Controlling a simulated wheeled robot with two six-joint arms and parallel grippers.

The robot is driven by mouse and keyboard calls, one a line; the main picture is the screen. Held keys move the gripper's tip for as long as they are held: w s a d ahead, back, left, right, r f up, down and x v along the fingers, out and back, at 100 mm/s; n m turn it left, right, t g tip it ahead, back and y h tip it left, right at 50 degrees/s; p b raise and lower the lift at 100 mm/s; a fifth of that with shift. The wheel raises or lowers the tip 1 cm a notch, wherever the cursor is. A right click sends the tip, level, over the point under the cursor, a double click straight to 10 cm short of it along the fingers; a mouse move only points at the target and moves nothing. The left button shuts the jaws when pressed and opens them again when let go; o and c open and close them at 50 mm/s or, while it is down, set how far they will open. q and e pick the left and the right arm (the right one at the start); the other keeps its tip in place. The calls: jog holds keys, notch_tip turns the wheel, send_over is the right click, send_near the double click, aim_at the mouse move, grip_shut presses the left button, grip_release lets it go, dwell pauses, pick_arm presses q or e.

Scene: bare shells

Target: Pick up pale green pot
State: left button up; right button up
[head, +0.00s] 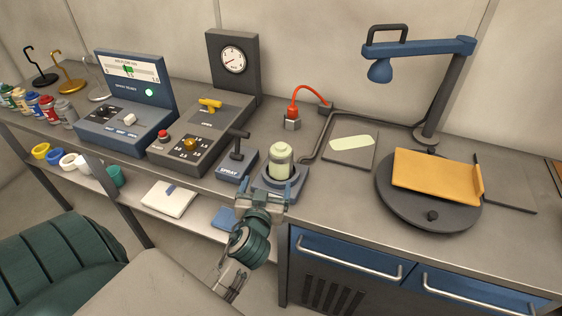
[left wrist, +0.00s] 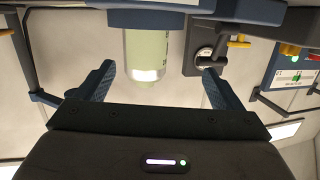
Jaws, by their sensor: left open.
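The pale green pot (head: 281,162) is a small upright jar with a rounded top. It stands in a dark blue-grey holder (head: 296,190) at the front edge of the bench. My left gripper (head: 262,198) is open and empty, just in front of the holder and low against it. In the left wrist view, which is upside down, the pot (left wrist: 147,52) shows between the spread fingers of the left gripper (left wrist: 158,76), nearer the left one. I cannot tell how far it is beyond the fingertips. My right gripper is not in view.
A spray lever box (head: 236,165) stands just left of the holder. Behind it is a red-tipped cabled tool (head: 293,112). To the right are a dark plate (head: 350,148), a round turntable (head: 430,212) with an orange panel (head: 436,175), and a blue lamp (head: 420,48).

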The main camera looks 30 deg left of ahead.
aim_at(279, 161)
pick_arm(q)
jog(key=w+r+t, duration=0.2)
jog(key=w, duration=0.1)
jog(key=shift+d+r, duration=0.3)
jog(key=shift+d, duration=0.1)
jog(key=p+x, duration=0.2)
jog(key=x, duration=0.2)
jog(key=shift+w+a, duration=0.1)
jog(key=shift+w, duration=0.25)
jog(key=shift+w+a+p, duration=0.25)
jog(key=shift+w+p, duration=0.2)
jog(key=shift+w, duration=0.05)
jog(key=p+x, duration=0.2)
jog(key=x, duration=0.2)
jog(key=shift+a+f, duration=0.15)
jog(key=shift+f, duration=0.05)
jog(key=shift+w+f, duration=0.1)
jog(key=shift+w, duration=0.15)
jog(key=shift+s, duration=0.1)
jog(key=shift+c, duration=0.8)
jog(key=c, duration=1.2)
